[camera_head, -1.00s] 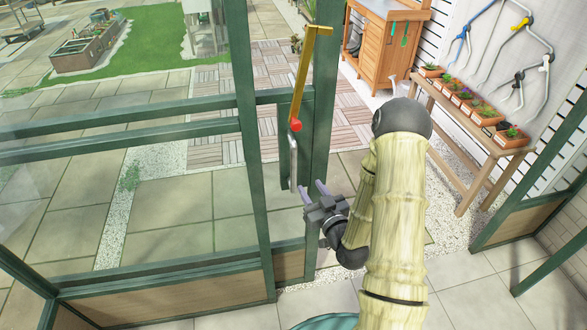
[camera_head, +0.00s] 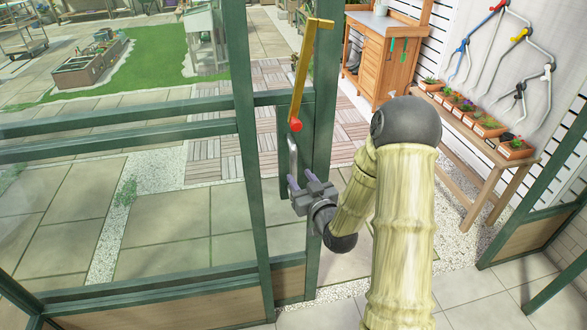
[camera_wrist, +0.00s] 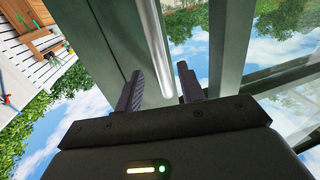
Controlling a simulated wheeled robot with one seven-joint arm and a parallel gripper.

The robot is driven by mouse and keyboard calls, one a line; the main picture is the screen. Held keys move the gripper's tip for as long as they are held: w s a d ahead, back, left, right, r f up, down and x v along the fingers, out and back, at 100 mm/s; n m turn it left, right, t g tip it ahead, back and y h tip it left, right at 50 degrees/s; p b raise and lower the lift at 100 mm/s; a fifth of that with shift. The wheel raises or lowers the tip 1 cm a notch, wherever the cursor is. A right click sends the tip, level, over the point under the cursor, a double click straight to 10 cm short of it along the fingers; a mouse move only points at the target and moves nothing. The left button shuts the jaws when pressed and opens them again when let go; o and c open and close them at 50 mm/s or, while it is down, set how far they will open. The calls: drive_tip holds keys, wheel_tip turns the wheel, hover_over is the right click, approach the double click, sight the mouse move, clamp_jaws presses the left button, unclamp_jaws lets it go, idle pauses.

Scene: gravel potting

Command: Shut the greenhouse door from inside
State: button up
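The greenhouse door (camera_head: 320,130) is a green-framed glazed leaf, with the doorway open to its right. A grey vertical pull handle (camera_head: 293,155) hangs on its green plate, below a yellow lever (camera_head: 305,70) with a red knob (camera_head: 295,125). My gripper (camera_head: 301,181) is at the handle's lower end. In the wrist view, the fingers of my gripper (camera_wrist: 160,88) are apart, and the silver handle bar (camera_wrist: 150,35) ends between their tips with gaps visible. Whether either finger touches the bar is unclear.
A green post (camera_head: 245,140) stands left of the handle. A wooden planter bench (camera_head: 485,150) and a potting cabinet (camera_head: 380,50) stand beyond the doorway along the white wall. A low green frame panel (camera_head: 515,230) bounds the opening at right. Pale floor tiles are clear at lower right.

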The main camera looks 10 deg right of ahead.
sight(295, 170)
drive_tip(key=w, duration=0.2)
drive_tip(key=w+a+p, duration=0.1)
drive_tip(key=w, duration=0.2)
drive_tip(key=shift+w, duration=0.35)
clamp_jaws()
